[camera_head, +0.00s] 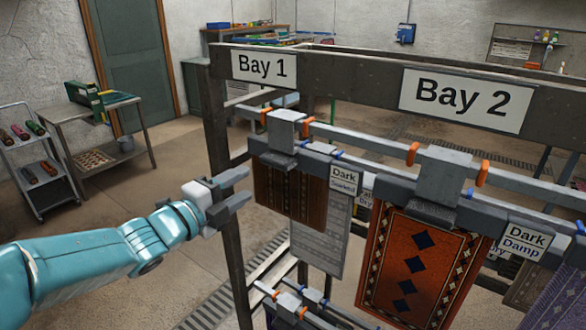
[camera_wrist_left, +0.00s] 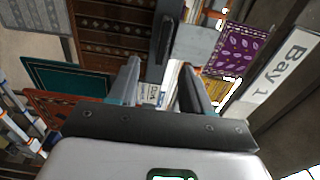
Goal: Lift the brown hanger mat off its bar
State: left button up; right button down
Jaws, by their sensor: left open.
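The brown patterned mat (camera_head: 282,193) hangs from a grey hanger (camera_head: 284,160) on the bar (camera_head: 325,133) under the Bay 1 sign. In the left wrist view the brown mat (camera_wrist_left: 108,35) shows at the top, with its dark hanger bar (camera_wrist_left: 163,35) just beyond the fingertips. My left gripper (camera_head: 243,187) is open and empty, just left of the mat and hanger. Its two fingers (camera_wrist_left: 160,82) in the wrist view point toward the hanger, with no visible contact. My right gripper is not in view.
A red mat with dark diamonds (camera_head: 416,260) hangs to the right under Bay 2 (camera_head: 464,99). A grey mat (camera_head: 320,240) hangs behind the brown one. The rack's upright post (camera_head: 217,140) stands close to my left gripper. The floor at left is open before a side table (camera_head: 100,120).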

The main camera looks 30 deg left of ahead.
aim_at(271, 164)
pick_arm(q)
jog(key=w, duration=0.2)
jog(key=w+p, duration=0.1)
jog(key=w, duration=0.2)
jog(key=shift+d+r, duration=0.15)
jog(key=shift+d, duration=0.05)
jog(key=w+p, duration=0.3)
jog(key=w, duration=0.1)
jog(key=shift+w+d+r, duration=0.1)
jog(key=shift+d+r, duration=0.2)
jog(key=shift+w+f, duration=0.2)
jog(key=shift+w, duration=0.3)
jog(key=shift+s, duration=0.15)
jog(key=shift+c, duration=0.9)
jog(key=shift+r, duration=0.1)
jog(key=c, duration=0.5)
grip_shut()
